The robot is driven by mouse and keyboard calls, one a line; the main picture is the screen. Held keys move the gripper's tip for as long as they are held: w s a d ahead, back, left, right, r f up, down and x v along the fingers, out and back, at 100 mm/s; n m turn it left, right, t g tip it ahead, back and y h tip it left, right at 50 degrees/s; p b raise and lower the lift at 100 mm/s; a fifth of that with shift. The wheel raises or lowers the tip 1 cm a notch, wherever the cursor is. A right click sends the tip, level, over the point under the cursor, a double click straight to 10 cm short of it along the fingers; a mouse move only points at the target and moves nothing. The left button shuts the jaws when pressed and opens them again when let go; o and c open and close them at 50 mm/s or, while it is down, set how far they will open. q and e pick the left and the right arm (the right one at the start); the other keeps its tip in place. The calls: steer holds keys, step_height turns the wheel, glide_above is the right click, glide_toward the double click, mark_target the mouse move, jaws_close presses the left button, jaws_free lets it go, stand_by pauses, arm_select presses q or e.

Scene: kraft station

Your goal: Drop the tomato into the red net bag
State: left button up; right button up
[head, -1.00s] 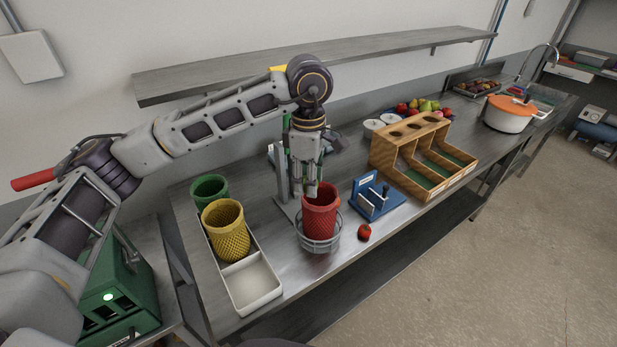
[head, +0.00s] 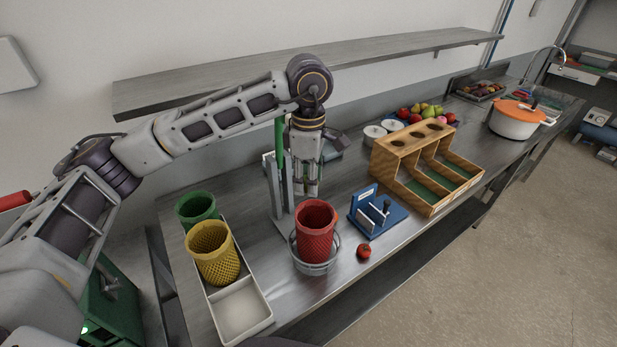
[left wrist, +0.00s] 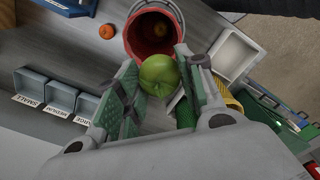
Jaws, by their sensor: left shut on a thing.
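The red net bag (head: 314,238) stands upright and open in a round wire holder (head: 318,266) on the steel table. A red tomato (head: 364,251) lies on the table, right of the holder; it looks orange in the left wrist view (left wrist: 107,31). My left gripper (head: 306,190) points down behind the bag's rim, apart from it. In the left wrist view it is shut on a green round fruit (left wrist: 158,74), which looks like a green tomato or apple. The bag's mouth (left wrist: 152,47) shows beyond it, with something orange inside. My right gripper is not in view.
A yellow net bag (head: 214,255) and a green one (head: 196,209) stand in a white tray (head: 240,312) at left. A blue stand (head: 377,213) and a wooden bin rack (head: 420,165) are at right. A shelf (head: 300,72) runs above.

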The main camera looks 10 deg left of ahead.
arm_select(q)
steer(key=shift+f+b, duration=0.75)
steer(key=shift+f, duration=2.25)
steer(key=o, duration=1)
steer(key=shift+r, duration=0.1)
steer(key=shift+r, duration=5.9)
